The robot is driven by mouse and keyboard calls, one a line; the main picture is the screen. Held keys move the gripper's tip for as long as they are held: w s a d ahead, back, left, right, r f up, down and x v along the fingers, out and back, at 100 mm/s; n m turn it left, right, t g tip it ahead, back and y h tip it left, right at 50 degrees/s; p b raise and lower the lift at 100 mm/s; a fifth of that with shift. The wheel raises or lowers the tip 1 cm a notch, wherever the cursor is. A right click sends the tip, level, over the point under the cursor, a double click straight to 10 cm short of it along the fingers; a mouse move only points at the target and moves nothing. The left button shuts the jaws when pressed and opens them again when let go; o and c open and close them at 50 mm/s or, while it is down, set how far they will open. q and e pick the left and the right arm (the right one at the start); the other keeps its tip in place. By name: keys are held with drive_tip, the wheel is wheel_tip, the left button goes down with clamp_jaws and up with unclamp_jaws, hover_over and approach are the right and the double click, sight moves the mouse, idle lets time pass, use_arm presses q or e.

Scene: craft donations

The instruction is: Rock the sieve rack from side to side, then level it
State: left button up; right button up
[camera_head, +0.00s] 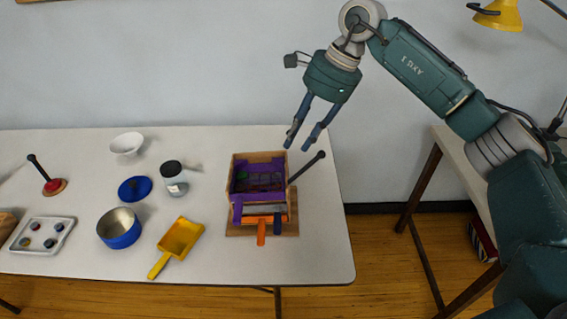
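The sieve rack (235,184) stands on a wooden base near the right end of the table. It is a wooden box frame with purple sieve parts inside and orange and dark blue pieces at its front. A dark lever with a round black knob (320,155) slants up from its right side. My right gripper (303,143) hangs above and just left of the knob, fingers apart and pointing down, with nothing between them. It appears apart from the knob. My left gripper is not in view.
On the white table (310,262) left of the rack are a yellow scoop (180,239), a blue pot (120,236), a blue lid (135,188), a jar (174,184), a white bowl (127,144) and a paint tray (41,244). The table's right edge is close to the rack.

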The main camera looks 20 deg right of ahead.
use_arm(q)
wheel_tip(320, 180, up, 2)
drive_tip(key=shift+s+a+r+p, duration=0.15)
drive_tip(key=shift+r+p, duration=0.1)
drive_tip(key=shift+p, duration=0.95)
use_arm(e)
drive_tip(key=s+x, duration=0.1)
drive_tip(key=x, duration=0.9)
drive_tip(key=shift+w+a, duration=0.2)
drive_tip(key=shift+w, duration=0.25)
clamp_jaws()
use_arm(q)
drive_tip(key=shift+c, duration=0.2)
